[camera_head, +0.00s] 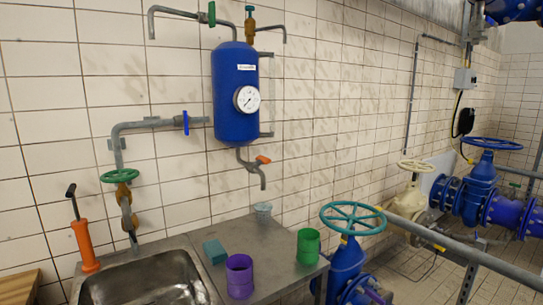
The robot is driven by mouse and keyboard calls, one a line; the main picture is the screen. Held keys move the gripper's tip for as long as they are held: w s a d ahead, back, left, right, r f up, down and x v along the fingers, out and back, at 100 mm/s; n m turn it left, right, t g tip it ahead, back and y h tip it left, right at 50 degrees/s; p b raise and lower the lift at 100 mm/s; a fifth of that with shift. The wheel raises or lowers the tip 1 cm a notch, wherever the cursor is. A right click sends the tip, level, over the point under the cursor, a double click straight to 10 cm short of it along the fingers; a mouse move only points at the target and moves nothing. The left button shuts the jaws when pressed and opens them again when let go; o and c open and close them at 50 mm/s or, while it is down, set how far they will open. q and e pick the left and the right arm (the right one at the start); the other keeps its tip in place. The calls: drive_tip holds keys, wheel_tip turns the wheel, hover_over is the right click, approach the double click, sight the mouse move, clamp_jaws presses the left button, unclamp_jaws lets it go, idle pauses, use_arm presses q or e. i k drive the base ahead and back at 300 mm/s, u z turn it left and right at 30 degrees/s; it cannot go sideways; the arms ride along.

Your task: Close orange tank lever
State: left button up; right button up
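The orange lever (263,159) sits on the grey outlet pipe (253,169) under the blue tank (236,95) on the tiled wall. The lever sticks out to the right of the pipe, close to level; I cannot tell from this view whether its valve is open or shut. The tank carries a white round gauge (246,99). Neither of my grippers is in view.
An orange pump (85,245) stands left. A teal handwheel (352,218) rises at the right.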

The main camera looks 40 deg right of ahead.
sight(260, 160)
drive_tip(key=z, duration=0.55)
drive_tip(key=i, duration=0.65)
drive_tip(key=z, duration=0.65)
